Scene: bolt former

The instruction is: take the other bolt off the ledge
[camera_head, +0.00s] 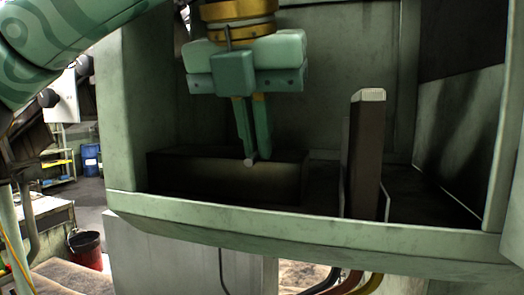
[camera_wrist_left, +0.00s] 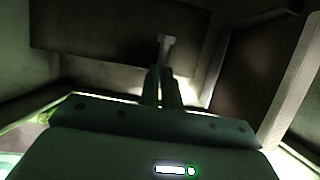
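A small grey bolt (camera_head: 251,160) with a round head is at the upper front edge of the dark ledge (camera_head: 200,178), inside the green machine housing. My left gripper (camera_head: 254,150) points down over the ledge, its two narrow fingers close together with the bolt at their tips. In the left wrist view the bolt (camera_wrist_left: 165,44) sticks out beyond the fingertips (camera_wrist_left: 162,74), its shank between them, so the gripper looks shut on it. Whether the bolt still touches the ledge I cannot tell. My right gripper is not in view.
An upright dark plate with a pale top (camera_head: 367,140) stands right of the ledge. The housing's front rim (camera_head: 300,228) runs along the front, with side walls left and right. A red bucket (camera_head: 86,250) stands on the floor outside at left.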

